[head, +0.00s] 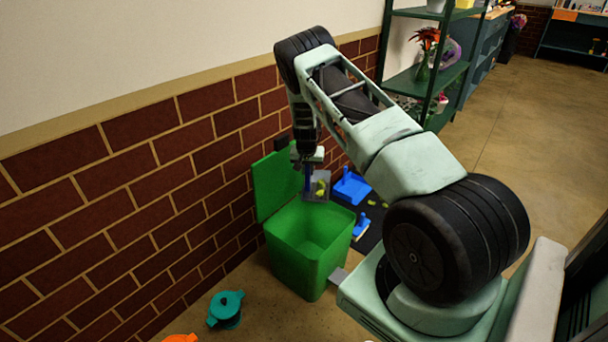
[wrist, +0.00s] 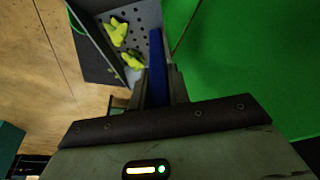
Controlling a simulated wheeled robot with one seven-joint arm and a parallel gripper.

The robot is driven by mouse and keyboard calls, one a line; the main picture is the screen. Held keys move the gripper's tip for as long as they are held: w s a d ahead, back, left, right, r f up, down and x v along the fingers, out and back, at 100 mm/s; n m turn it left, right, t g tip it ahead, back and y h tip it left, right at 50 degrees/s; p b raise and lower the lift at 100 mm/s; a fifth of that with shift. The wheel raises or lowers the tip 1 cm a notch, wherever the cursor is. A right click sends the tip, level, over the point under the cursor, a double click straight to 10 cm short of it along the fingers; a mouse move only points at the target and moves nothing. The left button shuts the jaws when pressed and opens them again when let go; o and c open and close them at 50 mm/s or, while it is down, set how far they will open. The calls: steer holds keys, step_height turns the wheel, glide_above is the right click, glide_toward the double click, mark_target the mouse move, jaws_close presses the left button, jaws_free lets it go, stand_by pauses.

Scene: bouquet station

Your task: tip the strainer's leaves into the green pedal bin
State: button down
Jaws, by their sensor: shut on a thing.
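The green pedal bin (head: 308,251) stands on the floor by the brick wall with its lid (head: 275,182) raised against the wall; the part of its inside that shows looks empty. My gripper (head: 306,172) is above the bin's back edge, shut on the strainer's blue handle (wrist: 156,60). The strainer (head: 319,187) is a grey perforated tray. In the wrist view the strainer (wrist: 145,20) holds yellow-green leaves (wrist: 118,32), which also show small in the head view (head: 321,188). The strainer looks tilted; the exact angle is unclear.
Blue items (head: 350,188) sit on a dark mat (head: 372,212) behind the bin. A teal pot (head: 226,309) stands on the floor in front, beside an orange thing (head: 181,338). A green shelf (head: 424,82) with flowers stands at the back; floor to the right is clear.

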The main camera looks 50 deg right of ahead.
steer(key=shift+s+a+f+t+h+b, duration=0.2)
steer(key=shift+s+a+f+h+b, duration=0.1)
steer(key=shift+a+f+h, duration=0.15)
steer(key=shift+s+a+f+t+h+b, duration=0.25)
steer(key=shift+a+f+b, duration=0.1)
steer(key=shift+f, duration=0.15)
steer(key=shift+s+a+r+t+h, duration=0.35)
steer(key=shift+s+a+r+h, duration=0.1)
steer(key=shift+a+h, duration=0.1)
steer(key=shift+s+a+r+t+h+b, duration=0.1)
steer(key=shift+s+a+t+h+b, duration=0.35)
steer(key=shift+a+h+b, duration=0.15)
steer(key=shift+s+a+r+t+h+b, duration=0.1)
steer(key=shift+s+a+t+h+b, duration=0.3)
steer(key=shift+a, duration=0.25)
steer(key=s+a+f+t+h+b, duration=0.2)
steer(key=s+a+t+h+b, duration=0.3)
steer(key=b, duration=0.9)
steer(key=a+h, duration=0.2)
steer(key=shift+s+a, duration=0.35)
steer(key=shift+s, duration=0.05)
steer(key=shift+r, duration=0.1)
steer(key=shift+a, duration=0.15)
